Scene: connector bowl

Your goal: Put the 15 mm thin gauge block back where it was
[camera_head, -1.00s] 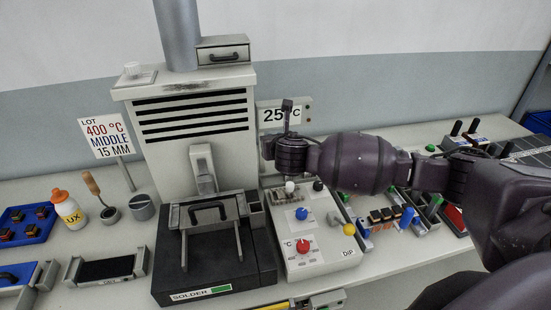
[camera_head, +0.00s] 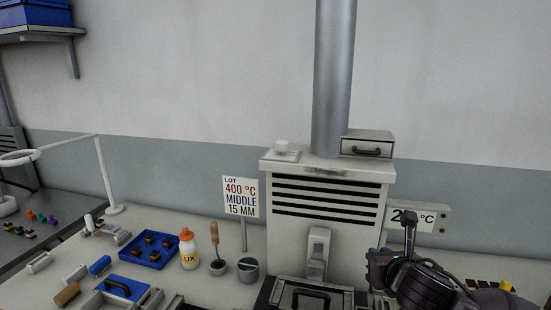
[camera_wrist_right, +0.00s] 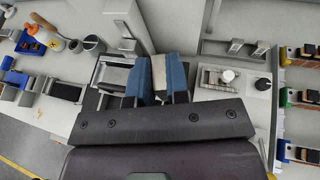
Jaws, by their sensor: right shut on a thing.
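My right gripper (camera_wrist_right: 158,80) is shut on a light grey block (camera_wrist_right: 158,68), held between its two blue finger pads in the right wrist view. The block looks like the thin gauge block, but no marking on it can be read. In the head view my right gripper (camera_head: 380,262) is at the lower right, in front of the grey machine (camera_head: 325,235) and below the temperature sign (camera_head: 418,218). The block cannot be made out there. A lot sign (camera_head: 240,200) reads 400 °C, MIDDLE, 15 MM. My left gripper is not in view.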

